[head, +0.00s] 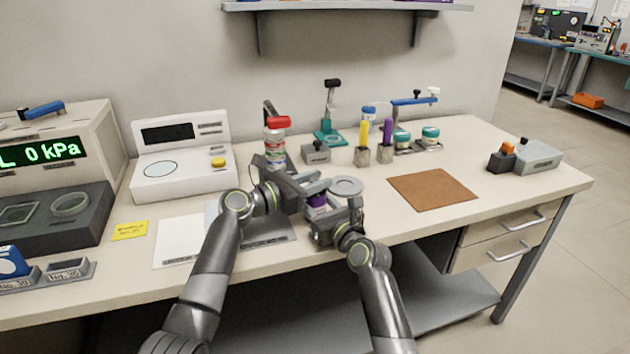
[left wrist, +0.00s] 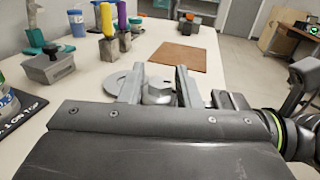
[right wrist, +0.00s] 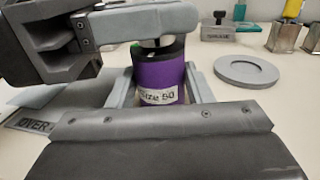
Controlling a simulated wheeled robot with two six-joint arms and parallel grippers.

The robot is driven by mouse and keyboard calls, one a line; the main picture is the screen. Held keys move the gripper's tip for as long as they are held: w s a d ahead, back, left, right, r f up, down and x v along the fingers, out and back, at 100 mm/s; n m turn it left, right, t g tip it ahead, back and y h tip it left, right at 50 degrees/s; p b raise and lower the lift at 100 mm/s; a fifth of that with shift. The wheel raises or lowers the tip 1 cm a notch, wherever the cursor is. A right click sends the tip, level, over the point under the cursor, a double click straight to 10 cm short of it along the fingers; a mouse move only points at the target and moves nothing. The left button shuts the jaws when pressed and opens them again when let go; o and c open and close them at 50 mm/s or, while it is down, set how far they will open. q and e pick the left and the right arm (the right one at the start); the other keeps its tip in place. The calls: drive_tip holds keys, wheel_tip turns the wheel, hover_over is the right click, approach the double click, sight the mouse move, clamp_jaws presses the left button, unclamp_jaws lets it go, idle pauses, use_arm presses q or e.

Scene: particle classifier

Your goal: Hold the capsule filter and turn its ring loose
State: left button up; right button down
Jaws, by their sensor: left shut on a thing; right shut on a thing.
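The capsule filter (head: 317,201) is a small upright cylinder with a purple body, a white "Size 50" label and a dark top. It shows best in the right wrist view (right wrist: 160,82). My right gripper (head: 330,212) is shut on the purple body, with one finger on each side in the right wrist view. My left gripper (head: 312,184) is shut on the upper end, its fingers lying across the top. In the left wrist view, a silvery grey round part (left wrist: 158,92) sits between its fingers. The ring is largely hidden by the left fingers.
A grey disc with a round recess (head: 345,186) lies just beside the grippers. A brown mat (head: 432,189) lies to the right. Yellow-handled (head: 363,142) and purple-handled (head: 387,140) tools stand behind. A red-capped bottle (head: 275,140) stands behind the left gripper. The table's front edge is close.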

use_arm(q)
drive_tip(key=shift+f+n+t+y, duration=0.2)
drive_tip(key=shift+n+t+y, duration=1.9)
drive_tip(key=shift+t+y, duration=0.25)
drive_tip(key=shift+n+t+y, duration=0.25)
drive_tip(key=shift+n+y, duration=0.05)
drive_tip(key=shift+y, duration=0.05)
drive_tip(key=o, duration=0.8)
drive_tip(key=shift+a, duration=0.1)
drive_tip(key=shift+c, duration=0.2)
drive_tip(key=shift+r, duration=0.1)
drive_tip(key=shift+s, duration=0.1)
drive_tip(key=v, duration=1.1)
drive_tip(key=shift+s+a, duration=0.25)
drive_tip(key=shift+s, duration=0.05)
